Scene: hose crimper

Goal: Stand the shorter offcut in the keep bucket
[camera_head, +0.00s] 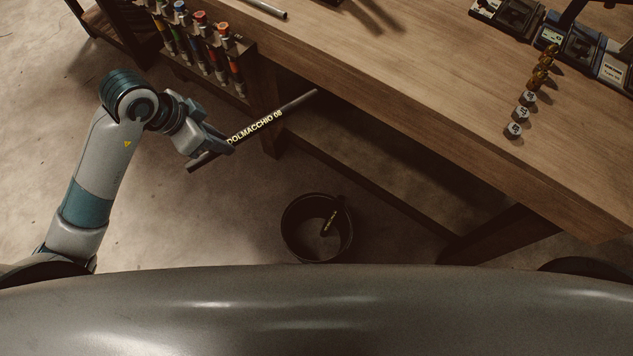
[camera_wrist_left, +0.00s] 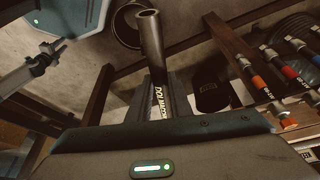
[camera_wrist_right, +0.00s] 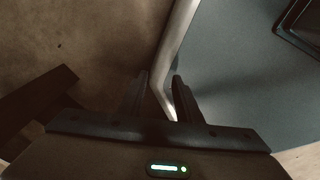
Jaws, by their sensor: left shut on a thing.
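A long dark hose piece (camera_head: 290,106) with pale lettering is held in my left gripper (camera_head: 218,146), which is shut around it near one end. It slants up to the right, in the air in front of the bench. In the left wrist view the hose (camera_wrist_left: 151,48) shows its open hollow end. A dark round bucket (camera_head: 290,243) stands on the floor, below and right of the gripper; a short dark piece with yellow marks (camera_head: 330,221) is inside it. My right gripper (camera_wrist_right: 157,82) shows only in its wrist view, fingers apart, apparently empty.
The wooden bench (camera_head: 400,90) crosses the upper right. Floor around the bucket is clear.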

